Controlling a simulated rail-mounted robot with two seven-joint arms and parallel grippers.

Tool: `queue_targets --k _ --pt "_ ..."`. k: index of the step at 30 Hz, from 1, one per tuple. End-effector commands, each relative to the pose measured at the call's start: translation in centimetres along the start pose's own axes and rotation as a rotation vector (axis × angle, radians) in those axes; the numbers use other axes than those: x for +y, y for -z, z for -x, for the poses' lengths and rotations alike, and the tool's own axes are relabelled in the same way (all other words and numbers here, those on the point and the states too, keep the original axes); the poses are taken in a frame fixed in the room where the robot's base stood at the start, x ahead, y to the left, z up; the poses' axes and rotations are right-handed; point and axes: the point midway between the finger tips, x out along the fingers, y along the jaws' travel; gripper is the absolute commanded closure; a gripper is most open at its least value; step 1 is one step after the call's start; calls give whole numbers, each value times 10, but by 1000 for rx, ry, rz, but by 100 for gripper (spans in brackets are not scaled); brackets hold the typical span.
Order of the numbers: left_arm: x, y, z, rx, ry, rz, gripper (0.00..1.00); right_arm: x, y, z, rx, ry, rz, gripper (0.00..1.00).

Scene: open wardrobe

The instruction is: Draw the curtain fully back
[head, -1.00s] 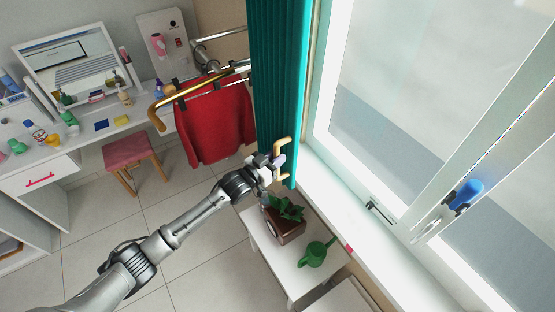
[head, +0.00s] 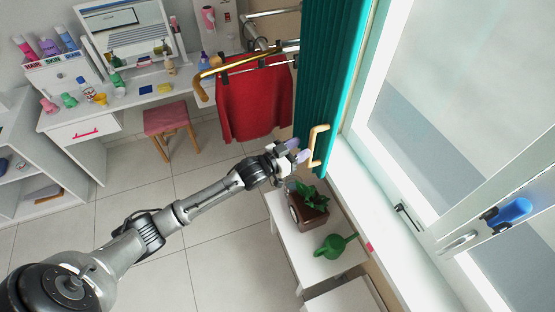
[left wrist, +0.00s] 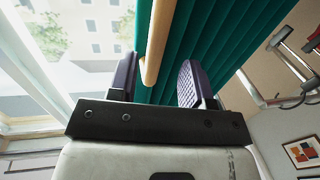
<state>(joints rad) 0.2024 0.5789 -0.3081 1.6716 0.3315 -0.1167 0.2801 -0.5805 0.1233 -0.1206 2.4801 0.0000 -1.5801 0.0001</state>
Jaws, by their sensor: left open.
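The teal curtain (head: 330,75) hangs in gathered folds at the left side of the window, beside the red garment; the window glass in view is uncovered. A pale wooden handle (head: 318,146) is on the curtain's edge. My left gripper (head: 299,150) is open and empty, just left of the handle, with a small gap visible. In the left wrist view, the handle (left wrist: 158,40) lies ahead between the two dark finger pads (left wrist: 157,70), and the curtain (left wrist: 222,45) fills the background. My right gripper is not in view.
A low white table (head: 283,215) below holds a potted plant (head: 308,205) and a green watering can (head: 335,246). A red garment (head: 252,100) hangs on a rail left of the curtain. A pink stool (head: 172,118) and white vanity stand further left. The floor between is clear.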

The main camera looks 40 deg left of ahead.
Motion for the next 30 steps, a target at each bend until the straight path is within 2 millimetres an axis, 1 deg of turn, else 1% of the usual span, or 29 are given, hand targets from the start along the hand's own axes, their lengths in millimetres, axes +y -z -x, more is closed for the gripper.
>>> queue_targets --k 1,6,12,15,20,30 --pt "1 -3 12 -3 -1 -1 55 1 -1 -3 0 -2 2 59" --pt "0 -3 44 -3 -1 0 55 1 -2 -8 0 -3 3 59" --pt "0 -2 72 -2 0 0 55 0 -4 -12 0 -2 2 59" --pt "0 -1 81 -2 1 0 55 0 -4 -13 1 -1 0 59" --pt "0 -1 89 -2 0 -1 55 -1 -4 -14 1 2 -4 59" --pt "0 0 92 0 1 -1 55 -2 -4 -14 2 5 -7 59"
